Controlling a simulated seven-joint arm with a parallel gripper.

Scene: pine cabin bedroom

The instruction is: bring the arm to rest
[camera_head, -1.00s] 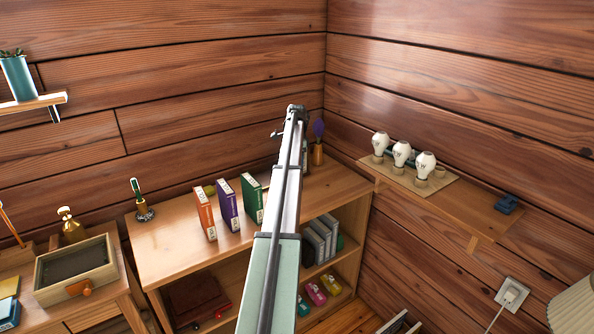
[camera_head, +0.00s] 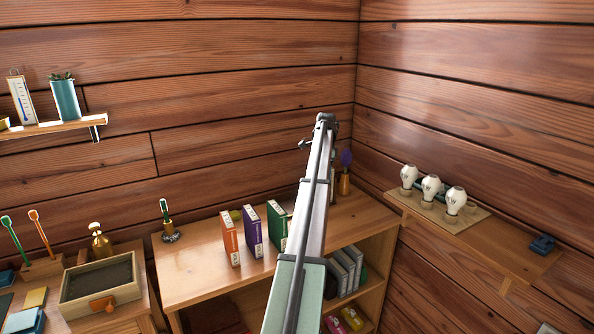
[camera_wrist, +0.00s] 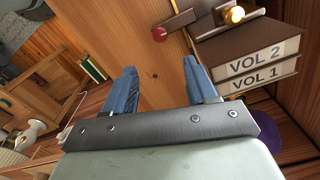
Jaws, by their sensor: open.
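My arm (camera_head: 311,225) reaches up from the bottom middle of the head view, in front of the bookcase. My gripper (camera_wrist: 163,80) shows in the wrist view, with its two blue fingers apart and nothing between them. In that view, two stacked dark volumes marked VOL 2 (camera_wrist: 259,62) and VOL 1 (camera_wrist: 255,80) lie just right of the fingers. In the head view I cannot make out the fingers.
Orange (camera_head: 230,240), purple (camera_head: 252,231) and green (camera_head: 276,224) books stand on the bookcase (camera_head: 200,275), left of my arm. An open drawer box (camera_head: 101,286) is at left. Several white bulbs (camera_head: 428,188) stand on the wall shelf (camera_head: 500,246) at right.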

